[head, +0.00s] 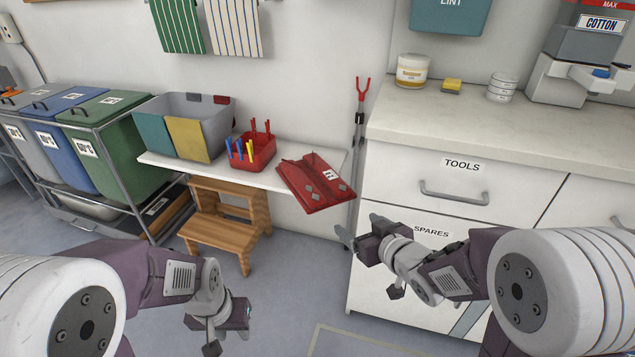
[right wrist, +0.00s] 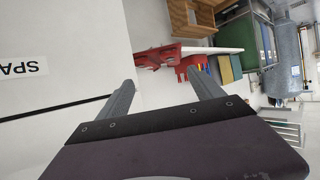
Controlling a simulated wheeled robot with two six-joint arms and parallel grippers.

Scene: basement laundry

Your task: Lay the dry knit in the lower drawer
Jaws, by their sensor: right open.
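A folded red knit (head: 312,185) with grey diamond patches and a small white tag lies on the right end of the white bench, over its front edge. It also shows in the right wrist view (right wrist: 160,54). The lower drawer (head: 385,270), labelled SPARES, is shut under the TOOLS drawer (head: 440,179); my right arm hides part of its front. My right gripper (head: 361,231) is open and empty in front of that drawer's left side, its fingers (right wrist: 162,80) apart. My left gripper (head: 240,313) hangs low over the floor at lower left; its fingers are unclear.
On the white bench (head: 265,181) stand a red peg basket (head: 252,151) and a divided bin (head: 190,127). A wooden step stool (head: 226,220) stands below. A red-tipped pole (head: 359,130) leans beside the cabinet. Lidded bins (head: 110,150) are at left. The middle floor is clear.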

